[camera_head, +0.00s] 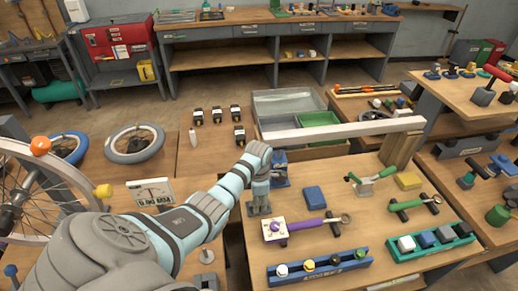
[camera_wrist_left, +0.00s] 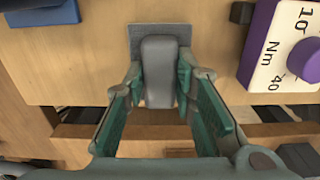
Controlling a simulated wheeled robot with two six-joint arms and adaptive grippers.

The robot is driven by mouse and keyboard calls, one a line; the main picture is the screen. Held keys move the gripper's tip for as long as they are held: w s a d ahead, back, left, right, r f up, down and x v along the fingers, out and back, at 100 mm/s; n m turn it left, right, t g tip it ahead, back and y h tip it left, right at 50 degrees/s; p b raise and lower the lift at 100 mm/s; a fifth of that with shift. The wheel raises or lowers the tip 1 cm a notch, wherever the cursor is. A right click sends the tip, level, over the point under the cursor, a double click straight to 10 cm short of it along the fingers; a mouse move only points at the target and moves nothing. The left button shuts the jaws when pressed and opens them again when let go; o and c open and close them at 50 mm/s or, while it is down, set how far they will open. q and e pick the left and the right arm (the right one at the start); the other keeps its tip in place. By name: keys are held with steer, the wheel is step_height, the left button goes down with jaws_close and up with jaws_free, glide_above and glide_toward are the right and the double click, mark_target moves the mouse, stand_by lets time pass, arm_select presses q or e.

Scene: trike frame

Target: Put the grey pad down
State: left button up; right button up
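The grey pad is a flat dark grey plate (camera_wrist_left: 158,31) with a rounded lighter grey grip (camera_wrist_left: 158,72) on it. My left gripper (camera_wrist_left: 160,80) has its fingers on both sides of this grip and appears closed on it. In the head view the left gripper (camera_head: 260,193) points down at the near left edge of the wooden workbench (camera_head: 345,221), with the pad's lower part (camera_head: 258,211) just below the fingers. I cannot tell whether the plate touches the wood. My right gripper is not in view.
A purple-handled tool with a white dial box (camera_head: 275,230) lies close to the pad's right. A blue block (camera_head: 315,197) lies beyond it, and a blue device (camera_head: 280,170) stands behind the gripper. A blue rack (camera_head: 320,266) sits nearer. A long white bar (camera_head: 345,131) crosses behind.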

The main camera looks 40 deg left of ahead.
arm_select(q)
steer(key=o, duration=0.4)
steer(key=shift+w, duration=0.1)
steer(key=shift+o, duration=0.2)
steer(key=shift+r, duration=0.1)
step_height(320, 180, up, 12)
steer(key=p, duration=0.3)
steer(key=shift+r, duration=0.1)
